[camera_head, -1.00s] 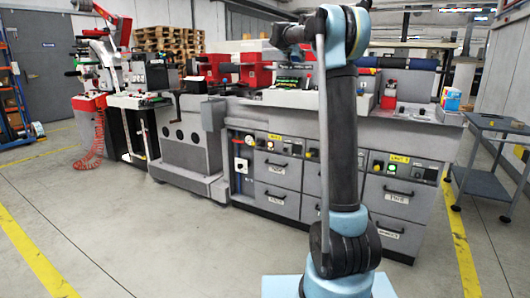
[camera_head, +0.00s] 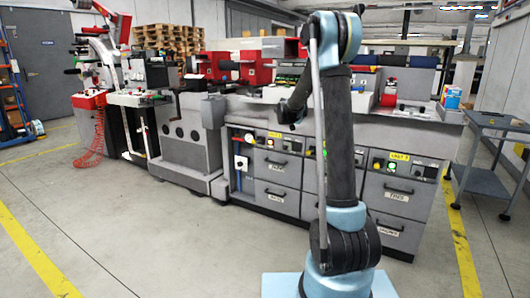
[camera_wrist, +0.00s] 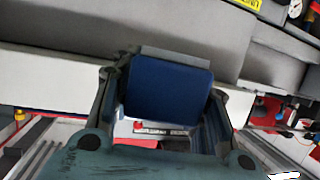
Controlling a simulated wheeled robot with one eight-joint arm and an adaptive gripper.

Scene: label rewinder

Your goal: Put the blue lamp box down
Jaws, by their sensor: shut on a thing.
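The blue lamp box (camera_wrist: 168,92) fills the middle of the wrist view, its dark blue face towards the camera with a greyish edge along the top. My gripper (camera_wrist: 165,100) has a finger on each side of the box and is shut on it. In the head view my gripper (camera_head: 290,112) shows as a dark shape at the end of my bent arm, in front of the machine's worktop. The box cannot be made out there.
The long grey machine (camera_head: 283,166) with drawers and switches stands before my arm. A small blue and white box (camera_head: 452,97) sits at its right end. A grey cart (camera_head: 482,180) stands to the right. The floor at the left front is clear.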

